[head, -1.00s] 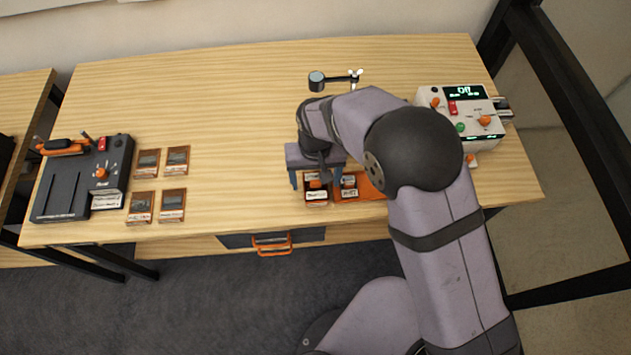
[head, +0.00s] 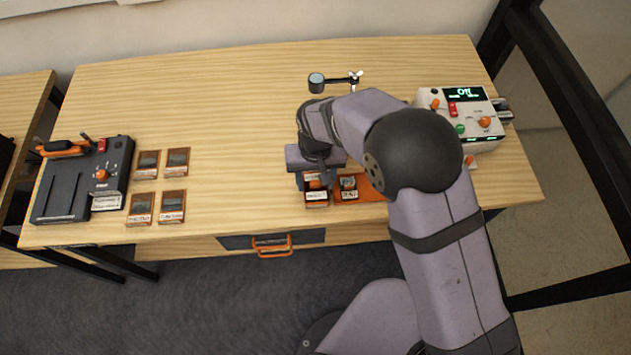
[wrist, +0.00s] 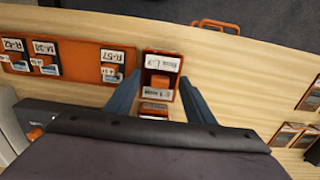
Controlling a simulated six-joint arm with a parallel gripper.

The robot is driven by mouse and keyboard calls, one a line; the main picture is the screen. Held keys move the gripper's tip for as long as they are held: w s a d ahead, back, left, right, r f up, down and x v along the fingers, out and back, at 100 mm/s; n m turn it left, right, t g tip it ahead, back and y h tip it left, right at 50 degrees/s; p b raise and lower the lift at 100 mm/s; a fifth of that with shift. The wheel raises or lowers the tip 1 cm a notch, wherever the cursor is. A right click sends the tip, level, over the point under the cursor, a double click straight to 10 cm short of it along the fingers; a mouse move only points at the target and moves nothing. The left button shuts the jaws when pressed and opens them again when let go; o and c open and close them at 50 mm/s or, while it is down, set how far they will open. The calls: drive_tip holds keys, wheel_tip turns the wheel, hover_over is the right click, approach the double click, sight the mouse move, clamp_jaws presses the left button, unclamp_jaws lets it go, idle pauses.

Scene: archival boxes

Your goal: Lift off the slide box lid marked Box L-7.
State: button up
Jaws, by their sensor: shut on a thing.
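The slide box (wrist: 163,62) is small and orange-rimmed with a dark inside or top, an orange block on it and a white label that seems to read L-7. In the wrist view it sits between the two blue fingers of my gripper (wrist: 160,78), which is shut on its lid from both sides. In the head view the box (head: 316,197) is near the front edge of the table, partly under my gripper (head: 317,180). The lid's seam is too small to make out, and I see no gap under it.
An orange tray (wrist: 75,62) with several labelled boxes lies beside the box. A white device (head: 463,117) stands at the right and a dark device (head: 82,185) at the left. Framed slides (head: 172,205) lie near the latter. The table's middle (head: 230,130) is clear.

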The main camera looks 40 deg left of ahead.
wheel_tip(320, 180, up, 10)
drive_tip(key=f+b, duration=0.1)
drive_tip(key=b, duration=0.4)
hover_over(307, 193)
drive_tip(key=shift+n, duration=0.3)
wheel_tip(307, 193, down, 5)
drive_tip(key=shift+f, duration=0.1)
drive_tip(key=shift+n, duration=0.3)
drive_tip(key=a+f, duration=0.1)
drive_tip(key=a+f+b, duration=0.1)
drive_tip(key=a+f, duration=0.1)
drive_tip(key=a, duration=0.1)
drive_tip(key=shift+s, duration=0.3)
drive_tip(key=a, duration=0.2)
drive_tip(key=a+r+b, duration=0.1)
drive_tip(key=a, duration=0.2)
drive_tip(key=shift+w+a, duration=0.15)
drive_tip(key=shift+a, duration=0.05)
drive_tip(key=shift+m, duration=0.6)
drive_tip(key=shift+w+a+r, duration=0.1)
drive_tip(key=shift+a+r, duration=0.1)
drive_tip(key=shift+r, duration=0.95)
drive_tip(key=shift+w+a+r, duration=0.1)
drive_tip(key=shift+a+r, duration=0.05)
drive_tip(key=shift+r, duration=1)
drive_tip(key=shift+f+p, duration=1.3)
drive_tip(key=shift+f, duration=3.7)
